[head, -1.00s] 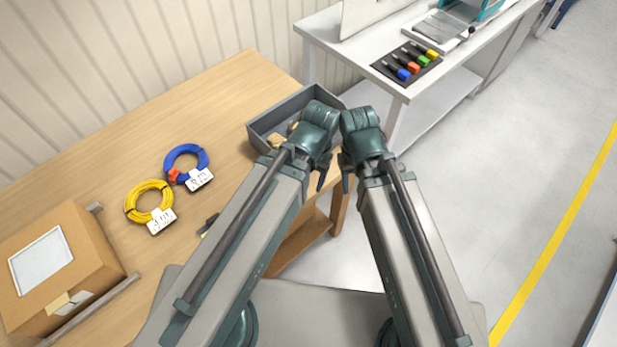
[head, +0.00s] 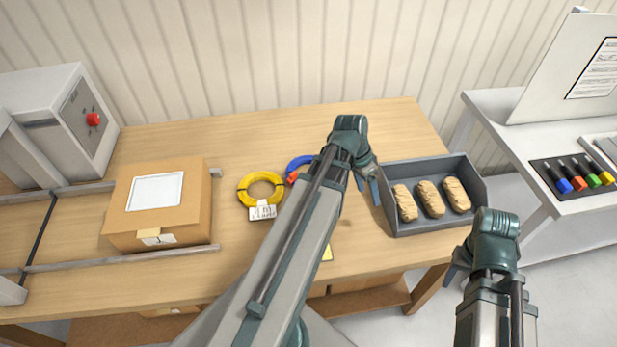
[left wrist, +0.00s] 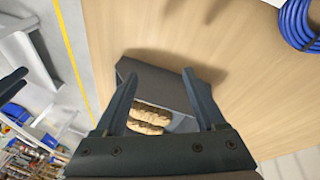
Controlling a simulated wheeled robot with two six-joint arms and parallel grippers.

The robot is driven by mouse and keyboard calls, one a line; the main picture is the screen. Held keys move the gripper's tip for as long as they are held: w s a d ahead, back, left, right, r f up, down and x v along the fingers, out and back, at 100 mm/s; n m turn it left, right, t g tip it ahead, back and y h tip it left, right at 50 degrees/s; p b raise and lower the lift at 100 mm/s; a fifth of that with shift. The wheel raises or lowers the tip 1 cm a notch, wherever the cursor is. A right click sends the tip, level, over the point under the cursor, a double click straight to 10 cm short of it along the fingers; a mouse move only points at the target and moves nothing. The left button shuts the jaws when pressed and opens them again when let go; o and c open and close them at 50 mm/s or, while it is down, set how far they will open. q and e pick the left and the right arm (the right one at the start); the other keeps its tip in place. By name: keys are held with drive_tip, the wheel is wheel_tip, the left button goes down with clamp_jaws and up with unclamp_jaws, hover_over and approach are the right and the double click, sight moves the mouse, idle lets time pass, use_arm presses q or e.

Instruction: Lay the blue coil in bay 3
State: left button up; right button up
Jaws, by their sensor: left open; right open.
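The blue coil (head: 298,162) lies on the wooden table, partly hidden behind my left arm in the head view. It also shows at the top right corner of the left wrist view (left wrist: 298,25), cut off by the edge. My left gripper (head: 368,188) is open and empty, above the table between the blue coil and a grey bin. In the left wrist view its open fingers (left wrist: 160,78) point towards the bin. My right gripper (head: 456,272) is open and empty, in front of the bin's right part. I cannot make out any bay marked 3.
A yellow coil (head: 262,188) with a white tag lies left of the blue coil. The grey bin (head: 412,230) holds three brown bundles. A cardboard box (head: 160,205) sits between rails at the left, near a machine with a red knob (head: 93,119). A white side table (head: 500,104) stands right.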

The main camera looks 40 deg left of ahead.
use_arm(q)
drive_tip(key=a+t, duration=0.1)
drive_tip(key=a, duration=0.4)
drive_tip(key=a+t+b, duration=0.1)
drive_tip(key=a, duration=0.5)
drive_tip(key=a+t+b, duration=0.1)
drive_tip(key=a, duration=0.5)
drive_tip(key=shift+s+f+t+h, duration=0.3)
drive_tip(key=shift+f+h, duration=0.05)
drive_tip(key=shift+h, duration=0.05)
drive_tip(key=s+a+r+t+y+b, duration=0.1)
drive_tip(key=s+a+t, duration=0.15)
drive_tip(key=a, duration=0.45)
drive_tip(key=s+a+t+b, duration=0.1)
drive_tip(key=s+a, duration=0.3)
drive_tip(key=a, duration=0.4)
drive_tip(key=b, duration=0.6)
approach(297, 160)
drive_tip(key=x, duration=0.3)
drive_tip(key=shift+w+f, duration=0.1)
drive_tip(key=shift+f, duration=0.05)
drive_tip(key=shift+w+d+f, duration=0.2)
drive_tip(key=shift+w, duration=0.15)
drive_tip(key=b+x, duration=0.4)
drive_tip(key=shift+a+f, duration=0.1)
drive_tip(key=shift+f, duration=0.3)
drive_tip(key=shift+w+f, duration=0.15)
drive_tip(key=shift+w, duration=0.25)
drive_tip(key=shift+c, duration=0.2)
